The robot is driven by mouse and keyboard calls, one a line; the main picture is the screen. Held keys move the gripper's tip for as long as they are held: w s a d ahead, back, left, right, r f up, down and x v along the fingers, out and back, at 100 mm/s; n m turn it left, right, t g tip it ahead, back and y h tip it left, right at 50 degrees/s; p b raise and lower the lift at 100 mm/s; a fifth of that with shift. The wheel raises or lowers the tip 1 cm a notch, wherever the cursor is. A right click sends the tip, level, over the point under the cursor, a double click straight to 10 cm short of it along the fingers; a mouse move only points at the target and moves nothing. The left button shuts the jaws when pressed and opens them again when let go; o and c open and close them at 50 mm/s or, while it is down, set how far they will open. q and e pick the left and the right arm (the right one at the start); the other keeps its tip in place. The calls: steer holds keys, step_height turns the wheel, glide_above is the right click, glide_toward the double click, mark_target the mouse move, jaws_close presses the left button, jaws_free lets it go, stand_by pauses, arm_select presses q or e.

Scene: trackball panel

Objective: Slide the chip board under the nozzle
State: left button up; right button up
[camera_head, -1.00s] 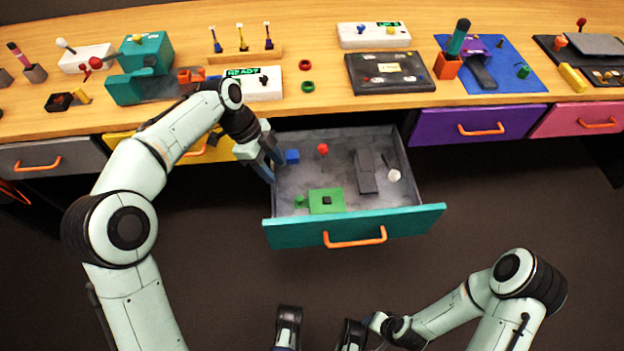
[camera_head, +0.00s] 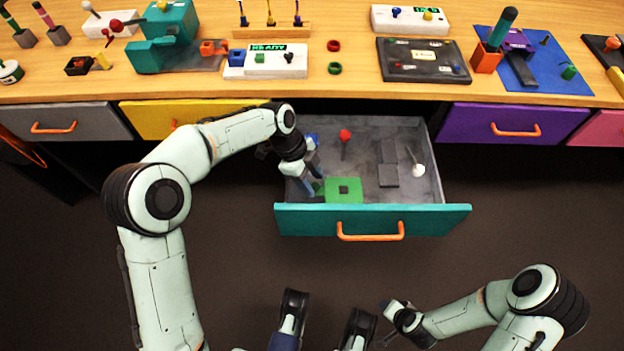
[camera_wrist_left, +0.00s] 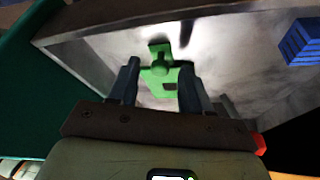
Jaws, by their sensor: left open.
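The green chip board (camera_head: 343,196), with a small dark chip on top, lies in the open teal-fronted drawer (camera_head: 430,205), near its front panel. My left gripper (camera_head: 313,190) reaches into the drawer at the board's left end. In the left wrist view, its open fingers (camera_wrist_left: 158,88) stand apart on both sides of the board's green round knob (camera_wrist_left: 160,66). I cannot tell whether they touch it. A teal machine (camera_head: 175,35) stands on the desk at the upper left; its nozzle is not clear to see. My right gripper (camera_head: 397,312) is low in the picture, away from the drawer.
The drawer also holds a blue block (camera_wrist_left: 302,42), a red-topped piece (camera_head: 345,136), a grey block (camera_head: 388,165) and a white-ended piece (camera_head: 418,170). On the desk, a white panel (camera_head: 275,62) stands right of the machine. The drawer's middle floor is partly clear.

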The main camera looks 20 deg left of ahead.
arm_select(q)
steer(key=shift+f, duration=0.15)
jaws_close()
glide_toward(362, 191)
steer(key=x, duration=0.5)
steer(key=shift+s+f, duration=0.1)
steer(key=shift+f, duration=0.05)
arm_select(e)
steer(key=shift+s+a+r, duration=0.1)
steer(key=shift+a+r, duration=0.1)
steer(key=shift+r, duration=0.1)
arm_select(q)
steer(key=shift+d, duration=0.1)
jaws_free()
arm_select(e)
steer(key=shift+d, duration=0.1)
arm_select(q)
steer(key=p+v, duration=0.3)
steer(key=v, duration=1)
steer(key=shift+r+p, duration=0.2)
steer(key=shift+p, duration=0.15)
arm_select(e)
steer(key=s+a+r+g+y, duration=0.1)
steer(key=s+a+r, duration=0.1)
steer(key=s, duration=0.3)
steer(key=shift+a+r, duration=0.3)
steer(key=shift+r, duration=0.4)
steer(key=shift+w, duration=0.1)
